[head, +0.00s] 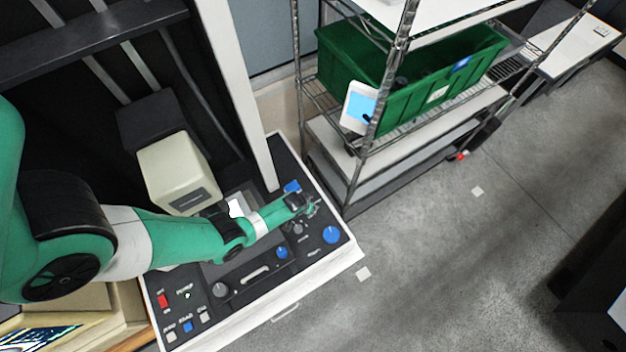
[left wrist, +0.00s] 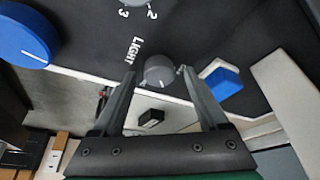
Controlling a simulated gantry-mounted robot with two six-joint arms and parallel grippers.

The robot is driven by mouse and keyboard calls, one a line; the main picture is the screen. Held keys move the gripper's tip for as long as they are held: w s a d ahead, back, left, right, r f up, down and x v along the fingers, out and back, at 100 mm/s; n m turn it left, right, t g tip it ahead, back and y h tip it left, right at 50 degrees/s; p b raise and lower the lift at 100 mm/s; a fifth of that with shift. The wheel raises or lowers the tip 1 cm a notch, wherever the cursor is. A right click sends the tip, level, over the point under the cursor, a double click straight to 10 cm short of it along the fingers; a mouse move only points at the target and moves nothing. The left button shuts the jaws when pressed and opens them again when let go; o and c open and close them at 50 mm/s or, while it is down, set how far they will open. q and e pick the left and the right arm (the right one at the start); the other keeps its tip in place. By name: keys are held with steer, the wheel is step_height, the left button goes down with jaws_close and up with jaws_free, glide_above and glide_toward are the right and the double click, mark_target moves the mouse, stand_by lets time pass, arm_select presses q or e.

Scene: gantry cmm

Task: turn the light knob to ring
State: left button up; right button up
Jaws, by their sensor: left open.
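The light knob (left wrist: 158,70) is a small grey round knob with a pale pointer mark, beside the printed word LIGHT on the dark panel (left wrist: 85,40). In the left wrist view it sits between the fingertips of my left gripper (left wrist: 158,73), which is open. I cannot tell how deep the fingers reach around it, and no clear contact shows. In the head view my left gripper (head: 312,206) is over the far right part of the panel and largely hides this knob. No "ring" label is readable. My right gripper is not in view.
A large blue knob (left wrist: 24,36), a blue square button (left wrist: 222,81) and another grey knob (left wrist: 134,2) marked 2 and 3 are close by. A wire rack (head: 352,180) with a green bin (head: 410,112) stands beyond the panel. Grey floor lies to the right.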

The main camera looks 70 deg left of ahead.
arm_select(q)
jaws_close()
stand_by(0.4)
steer(key=shift+m, duration=0.5)
steer(key=shift+m+t+h, duration=0.3)
steer(key=shift+m+t, duration=0.1)
steer(key=shift+m, duration=0.2)
steer(key=shift+a+f+m+h, duration=0.1)
steer(key=shift+m+h, duration=0.2)
steer(key=shift+m, duration=0.5)
steer(key=m+h+b, duration=0.1)
steer(key=m, duration=0.2)
steer(key=shift+t, duration=0.3)
steer(key=shift+a+m+h+b, duration=0.1)
steer(key=shift+m+h+b, duration=0.4)
steer(key=shift+m, duration=0.6)
